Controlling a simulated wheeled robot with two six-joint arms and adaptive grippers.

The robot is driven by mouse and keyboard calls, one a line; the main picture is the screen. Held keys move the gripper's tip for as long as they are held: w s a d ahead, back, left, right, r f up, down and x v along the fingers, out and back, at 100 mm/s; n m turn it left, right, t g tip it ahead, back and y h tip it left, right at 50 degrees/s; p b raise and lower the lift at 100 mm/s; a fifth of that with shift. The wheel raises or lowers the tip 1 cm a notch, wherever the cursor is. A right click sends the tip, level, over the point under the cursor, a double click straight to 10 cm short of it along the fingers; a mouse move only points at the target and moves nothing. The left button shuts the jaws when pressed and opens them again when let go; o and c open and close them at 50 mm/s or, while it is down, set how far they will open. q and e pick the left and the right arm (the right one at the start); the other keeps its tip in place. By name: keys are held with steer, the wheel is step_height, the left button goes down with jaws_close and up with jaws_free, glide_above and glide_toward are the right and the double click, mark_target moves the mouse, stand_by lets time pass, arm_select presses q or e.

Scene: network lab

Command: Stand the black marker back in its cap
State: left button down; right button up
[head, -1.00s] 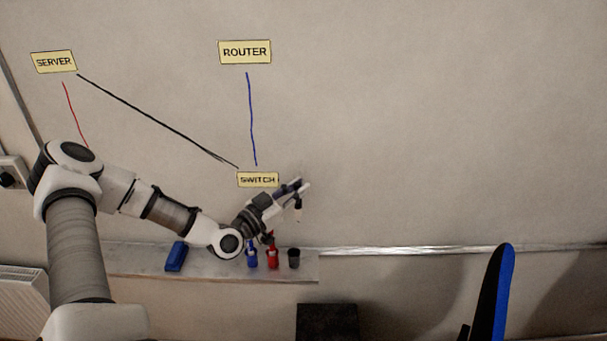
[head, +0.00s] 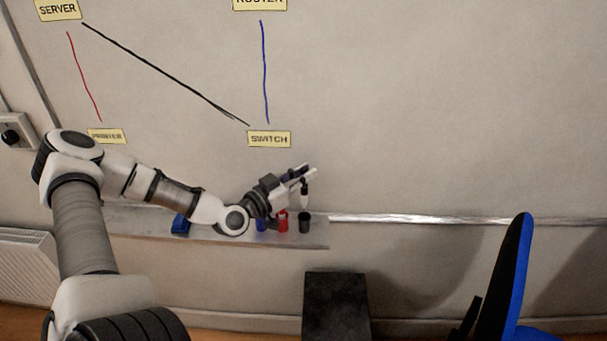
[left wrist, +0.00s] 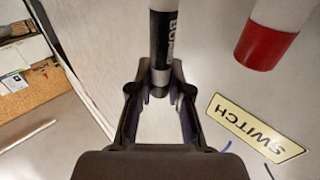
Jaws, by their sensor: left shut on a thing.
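My left gripper (head: 303,172) is shut on the black marker (head: 305,192), which hangs below the fingers, nearly upright, dark end down. The black cap (head: 305,224) stands on the ledge almost directly under the marker. A small gap seems to separate them, though I cannot tell its depth. In the left wrist view the fingers (left wrist: 160,88) close around the marker (left wrist: 161,30), which has a black and white lettered body. The cap is not recognisable in that view. My right gripper is not in view.
The ledge (head: 215,235) also holds a red marker (head: 282,222), a blue marker (head: 261,225) partly behind my wrist, and a blue eraser-like block (head: 181,225). The red marker is close left of the cap. A black box (head: 336,305) and a chair (head: 510,280) stand below.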

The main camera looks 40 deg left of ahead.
mark_target(302, 194)
arm_select(q)
step_height(302, 194, down, 2)
steer(key=shift+f+b, duration=0.1)
steer(key=shift+b, duration=0.65)
step_height(302, 194, down, 4)
steer(key=b, duration=0.3)
steer(key=shift+b, duration=0.4)
steer(key=c, duration=1)
jaws_free()
